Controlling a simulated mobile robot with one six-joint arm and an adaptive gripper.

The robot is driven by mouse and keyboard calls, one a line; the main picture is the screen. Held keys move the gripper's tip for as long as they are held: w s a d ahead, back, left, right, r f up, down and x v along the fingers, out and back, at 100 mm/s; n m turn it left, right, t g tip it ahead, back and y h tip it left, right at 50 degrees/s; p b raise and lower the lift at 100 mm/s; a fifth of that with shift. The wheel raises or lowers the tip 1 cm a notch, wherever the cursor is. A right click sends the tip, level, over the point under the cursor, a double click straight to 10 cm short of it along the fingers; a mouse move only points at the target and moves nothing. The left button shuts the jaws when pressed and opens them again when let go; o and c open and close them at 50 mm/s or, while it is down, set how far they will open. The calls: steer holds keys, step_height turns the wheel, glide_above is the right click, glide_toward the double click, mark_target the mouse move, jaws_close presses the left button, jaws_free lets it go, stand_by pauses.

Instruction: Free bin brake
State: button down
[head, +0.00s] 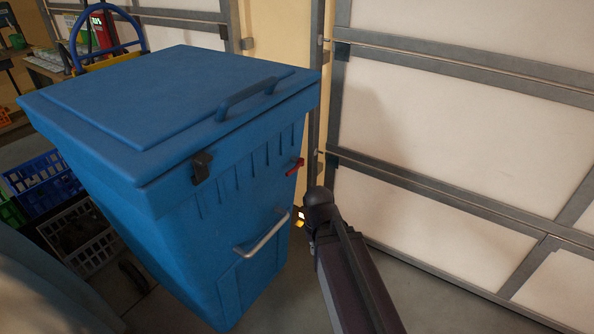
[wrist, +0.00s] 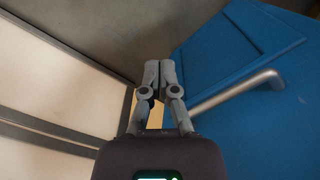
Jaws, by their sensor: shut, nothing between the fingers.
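A large blue bin (head: 235,220) with a closed lid (head: 170,95) stands upright in the head view. A small red lever (head: 295,166) sticks out from its side near the right corner; I cannot tell for sure whether it is the brake. A silver bar handle (head: 264,234) is on the side below it. In the wrist view the blue side (wrist: 270,60) and the bar handle (wrist: 238,92) lie to the right of my gripper. My gripper (wrist: 158,66) has its fingers together and is empty. In the head view the fingers are hidden; my wrist is right of the handle.
A white panelled wall with grey metal rails (head: 450,130) runs close on the right. Blue and white crates (head: 80,235) stand on the floor left of the bin. A black latch (head: 201,167) is on the bin's front rim. Bare floor (head: 430,300) shows by the wall.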

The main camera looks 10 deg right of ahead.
stand_by(0.3)
steer(key=c, duration=0.8)
jaws_free()
steer(key=shift+w+r, duration=0.1)
steer(key=shift+r, duration=0.05)
steer(key=shift+o, duration=1.1)
steer(key=shift+w+r+p, duration=0.15)
steer(key=shift+r+p, duration=0.05)
steer(key=shift+p, duration=0.1)
step_height(320, 180, up, 23)
steer(key=m+t+y+p, duration=0.2)
steer(key=m+p, duration=0.7)
steer(key=p, duration=1.4)
glide_above(292, 169)
steer(key=s+d, duration=0.2)
steer(key=shift+d+f, duration=0.1)
steer(key=shift+f+b, duration=0.15)
steer(key=shift+b, duration=0.3)
steer(key=b+x, duration=1.3)
steer(key=shift+s+d+f, duration=0.1)
steer(key=shift+s+f, duration=0.05)
steer(key=shift+f, duration=0.2)
